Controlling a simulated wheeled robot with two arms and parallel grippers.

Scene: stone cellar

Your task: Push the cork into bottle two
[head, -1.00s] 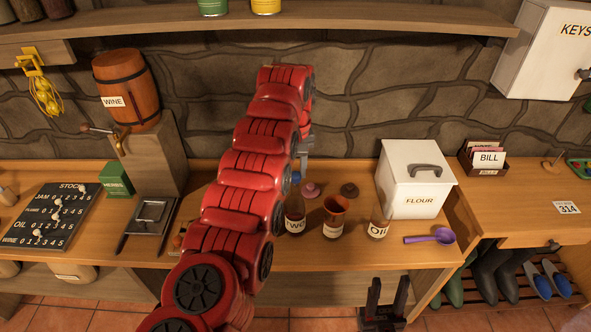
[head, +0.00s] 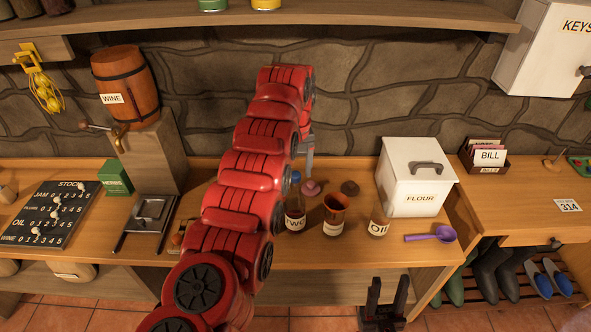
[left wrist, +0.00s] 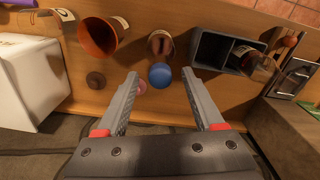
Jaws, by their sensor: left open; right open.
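Bottle two (head: 295,222), dark red with a white label, stands on the counter, partly behind my left arm. A round blue stopper (head: 296,177) shows at its top. In the left wrist view the blue stopper (left wrist: 160,76) lies between the fingertips of my left gripper (left wrist: 160,79) and hides the mouth of the bottle (left wrist: 160,44). The jaws are open, with a gap on both sides of the stopper. I cannot tell how deep it sits. In the head view my left gripper (head: 308,160) points down behind the bottle. My right gripper (head: 386,298) is open and empty below the counter's front edge.
A brown cup (head: 335,212) and an oil bottle (head: 379,222) stand to the right. Pink (head: 312,188) and dark (head: 350,188) stoppers lie behind. The flour box (head: 416,180) stands further right. A grey box (left wrist: 210,50) is beside bottle two.

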